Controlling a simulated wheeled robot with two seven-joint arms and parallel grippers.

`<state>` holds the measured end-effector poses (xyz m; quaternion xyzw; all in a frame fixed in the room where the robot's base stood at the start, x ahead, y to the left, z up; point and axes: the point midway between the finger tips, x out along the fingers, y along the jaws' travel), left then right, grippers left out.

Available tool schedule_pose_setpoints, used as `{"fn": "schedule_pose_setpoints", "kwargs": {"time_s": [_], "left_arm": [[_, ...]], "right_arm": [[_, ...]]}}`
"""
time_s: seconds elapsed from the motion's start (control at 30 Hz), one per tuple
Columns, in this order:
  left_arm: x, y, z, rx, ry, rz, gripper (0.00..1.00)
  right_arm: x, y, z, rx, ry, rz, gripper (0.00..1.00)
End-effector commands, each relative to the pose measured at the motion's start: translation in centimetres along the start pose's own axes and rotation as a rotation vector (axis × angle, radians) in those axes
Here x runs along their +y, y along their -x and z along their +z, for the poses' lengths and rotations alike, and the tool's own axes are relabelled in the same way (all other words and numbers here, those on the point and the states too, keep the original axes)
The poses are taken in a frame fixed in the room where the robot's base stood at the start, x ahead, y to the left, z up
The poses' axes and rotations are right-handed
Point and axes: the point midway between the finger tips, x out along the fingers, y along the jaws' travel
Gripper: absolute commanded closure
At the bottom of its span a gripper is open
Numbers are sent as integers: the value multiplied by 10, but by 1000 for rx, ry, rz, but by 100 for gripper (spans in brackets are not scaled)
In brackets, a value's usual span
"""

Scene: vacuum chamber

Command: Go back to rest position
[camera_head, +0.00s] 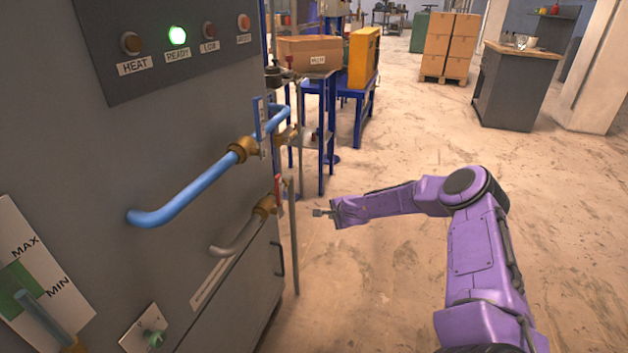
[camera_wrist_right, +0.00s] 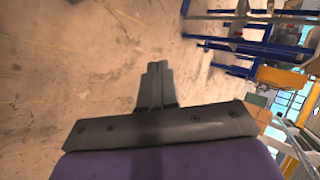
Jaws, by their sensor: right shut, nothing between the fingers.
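My right gripper (camera_head: 320,212) is at the end of the purple right arm, in the middle of the head view. It points left toward the grey chamber cabinet and is apart from it, over the open floor. In the right wrist view the two dark fingers (camera_wrist_right: 154,84) are together with nothing between them. My left gripper is not in view. The grey cabinet (camera_head: 120,150) fills the left of the head view. The green READY lamp (camera_head: 177,36) is lit.
A blue pipe (camera_head: 185,190) and a grey pipe (camera_head: 235,238) with valves stick out from the cabinet near the gripper. Blue shelving (camera_head: 326,130) with a cardboard box (camera_head: 309,53) stands behind. A counter (camera_head: 515,85) and stacked boxes (camera_head: 450,45) are farther back. The floor at right is clear.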

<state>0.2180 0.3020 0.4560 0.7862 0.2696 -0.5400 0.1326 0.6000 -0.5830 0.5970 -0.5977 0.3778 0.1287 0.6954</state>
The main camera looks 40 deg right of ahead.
Motion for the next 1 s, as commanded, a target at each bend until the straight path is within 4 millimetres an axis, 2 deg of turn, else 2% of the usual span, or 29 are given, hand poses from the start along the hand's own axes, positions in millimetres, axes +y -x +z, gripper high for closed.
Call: {"fn": "schedule_pose_setpoints", "kwargs": {"time_s": [0.27, 0.33, 0.37, 0.4, 0.47, 0.5, 0.57, 0.6, 0.67, 0.7, 0.77, 0.8, 0.83, 0.9, 1.0], "left_arm": [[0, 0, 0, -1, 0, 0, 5], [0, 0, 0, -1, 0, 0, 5], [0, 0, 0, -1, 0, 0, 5], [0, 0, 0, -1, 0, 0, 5], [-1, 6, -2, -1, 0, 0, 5], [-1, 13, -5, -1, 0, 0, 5], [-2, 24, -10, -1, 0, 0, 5], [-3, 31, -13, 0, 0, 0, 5], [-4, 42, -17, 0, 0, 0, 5], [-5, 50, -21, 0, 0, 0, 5], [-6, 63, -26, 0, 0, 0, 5], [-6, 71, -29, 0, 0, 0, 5], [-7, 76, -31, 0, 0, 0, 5], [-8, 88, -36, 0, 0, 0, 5], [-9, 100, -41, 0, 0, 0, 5]], "right_arm": [[1, 1, -3, 6, -10, 1, 100], [4, 1, -10, 50, -33, 7, 100], [14, 2, -7, 72, -35, 23, 100], [35, 6, 7, 95, -8, 56, 100], [64, 19, 42, 110, 93, 104, 100], [86, 32, 67, 116, 182, 137, 100], [124, 57, 99, 114, 333, 182, 100], [150, 77, 117, 105, 437, 209, 100], [190, 111, 135, 85, 593, 247, 100], [215, 137, 143, 63, 699, 271, 100], [250, 179, 147, 24, 857, 309, 100], [269, 207, 146, -9, 957, 336, 100], [282, 227, 144, -34, 1028, 355, 100], [305, 269, 136, -95, 1177, 404, 100], [324, 309, 123, -162, 1335, 469, 100]]}}
